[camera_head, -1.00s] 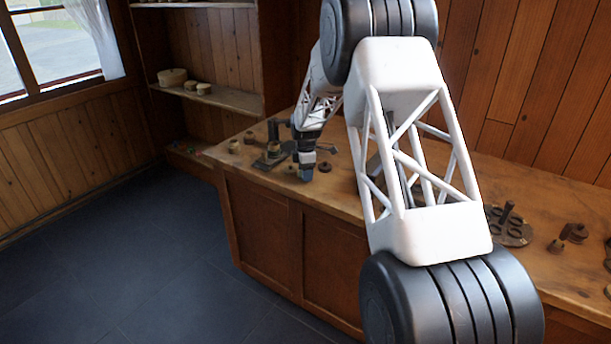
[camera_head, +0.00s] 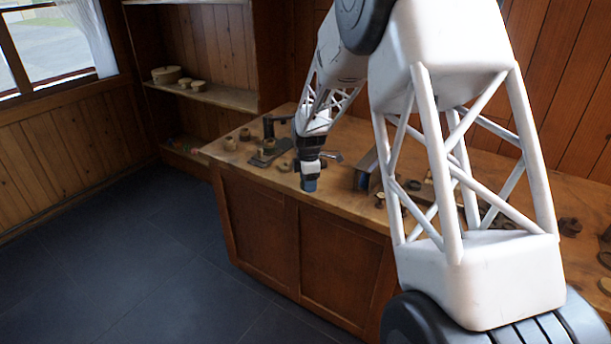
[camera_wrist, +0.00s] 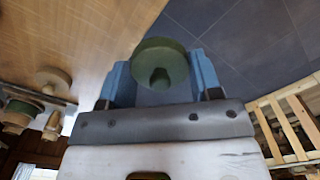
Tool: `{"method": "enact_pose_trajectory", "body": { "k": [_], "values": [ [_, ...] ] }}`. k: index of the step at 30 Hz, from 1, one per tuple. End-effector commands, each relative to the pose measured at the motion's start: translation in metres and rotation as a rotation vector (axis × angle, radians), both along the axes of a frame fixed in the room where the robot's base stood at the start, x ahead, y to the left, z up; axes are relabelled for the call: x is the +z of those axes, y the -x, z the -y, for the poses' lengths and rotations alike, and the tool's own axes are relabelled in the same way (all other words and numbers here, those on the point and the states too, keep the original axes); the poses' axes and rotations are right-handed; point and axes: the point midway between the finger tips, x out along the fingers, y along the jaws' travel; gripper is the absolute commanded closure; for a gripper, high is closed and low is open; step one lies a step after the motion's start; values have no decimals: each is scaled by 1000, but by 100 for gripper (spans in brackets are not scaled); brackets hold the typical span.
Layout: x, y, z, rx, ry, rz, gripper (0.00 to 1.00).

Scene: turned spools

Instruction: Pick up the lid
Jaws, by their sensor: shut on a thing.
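The lid (camera_wrist: 160,52) is a dull green round disc with a small knob in its middle. In the wrist view it sits between the two blue fingers of my gripper (camera_wrist: 163,78), with the knob facing the wrist. My gripper is shut on it. In the head view my gripper (camera_head: 310,185) points down by the front edge of the bench, and the lid cannot be made out there.
The wooden bench (camera_head: 345,212) carries dark turned parts and a clamp-like tool around my gripper. An upright plate (camera_head: 366,170) stands to its right. Pale turned pieces (camera_wrist: 53,76) show at the wrist view's left. Dark floor lies in front.

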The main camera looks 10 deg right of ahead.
Motion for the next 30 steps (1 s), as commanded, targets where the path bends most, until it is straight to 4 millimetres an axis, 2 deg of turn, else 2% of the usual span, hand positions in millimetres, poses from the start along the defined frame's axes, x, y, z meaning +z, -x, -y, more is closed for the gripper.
{"method": "enact_pose_trajectory", "body": {
  "k": [6, 12, 30],
  "values": [
    [2, 23, 0, 0, 0, -1, 63],
    [3, 32, -1, 0, 0, -1, 63],
    [3, 35, -1, 0, 0, -1, 63]
  ]
}}
